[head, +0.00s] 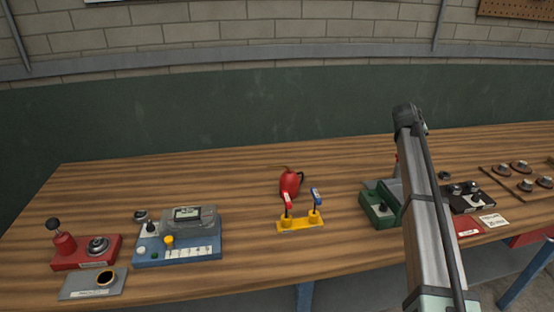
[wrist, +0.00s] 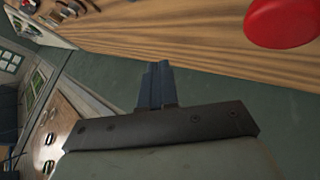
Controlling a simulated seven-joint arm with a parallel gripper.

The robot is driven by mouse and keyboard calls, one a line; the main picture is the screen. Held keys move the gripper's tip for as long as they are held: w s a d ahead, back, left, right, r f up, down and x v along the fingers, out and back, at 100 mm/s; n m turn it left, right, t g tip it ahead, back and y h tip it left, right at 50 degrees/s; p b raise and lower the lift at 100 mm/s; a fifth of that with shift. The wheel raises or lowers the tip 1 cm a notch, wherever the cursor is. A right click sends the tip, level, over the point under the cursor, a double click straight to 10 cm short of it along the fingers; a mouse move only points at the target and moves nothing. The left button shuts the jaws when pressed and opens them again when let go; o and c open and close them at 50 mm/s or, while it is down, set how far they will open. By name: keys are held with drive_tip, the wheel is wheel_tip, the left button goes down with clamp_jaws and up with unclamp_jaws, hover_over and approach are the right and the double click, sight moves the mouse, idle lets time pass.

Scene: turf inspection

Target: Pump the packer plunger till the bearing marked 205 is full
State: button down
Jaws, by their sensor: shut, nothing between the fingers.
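A red base (head: 112,257) with a black-knobbed plunger (head: 62,238) stands at the left end of the bench. It looks like the packer. A dark round bearing (head: 98,246) sits on the base beside the plunger; no 205 marking is readable. My gripper (wrist: 158,84) shows in the wrist view, with its dark fingers closed together and nothing between them. It points across the bench edge. In the head view my arm stands right of centre, and the gripper cannot be made out, so it is far from the red base.
A grey labelled plate (head: 78,290) with a dark ring lies before the base. A blue instrument (head: 207,250), yellow lever block (head: 301,224), red oil can (head: 290,183) and green box (head: 378,212) stand rightward. A red rounded thing (wrist: 282,22) is close in the wrist view.

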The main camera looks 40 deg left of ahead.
drive_tip(key=s+a+r+n+g+y, duration=0.1)
drive_tip(key=s+a+n, duration=0.1)
drive_tip(key=s+a, duration=0.8)
drive_tip(key=s+a+r+n+g+y, duration=0.1)
drive_tip(key=s+a+n+y, duration=0.2)
drive_tip(key=a, duration=1.2)
drive_tip(key=s+a+r+n+g, duration=0.1)
drive_tip(key=s+a+n, duration=0.1)
drive_tip(key=s+a, duration=0.85)
drive_tip(key=s+a+r+n+g+y, duration=0.25)
drive_tip(key=s+a+n, duration=0.25)
drive_tip(key=s+a, duration=1.6)
drive_tip(key=s+a+r+n+g, duration=0.2)
drive_tip(key=s+a+n, duration=0.1)
drive_tip(key=s, duration=1.2)
drive_tip(key=s+a+r+n+g+h, duration=0.1)
drive_tip(key=s+a, duration=0.4)
drive_tip(key=s, duration=1)
drive_tip(key=s+a+r+n+g, duration=0.3)
drive_tip(key=s+n, duration=0.2)
drive_tip(key=s, duration=1)
drive_tip(key=shift+a+h, duration=0.35)
drive_tip(key=shift+a, duration=0.05)
hover_over(50, 221)
drive_tip(key=f, duration=1.1)
drive_tip(key=shift+w+d+f, duration=0.3)
drive_tip(key=shift+w+f, duration=0.05)
drive_tip(key=shift+w, duration=0.05)
drive_tip(key=shift+f, duration=0.9)
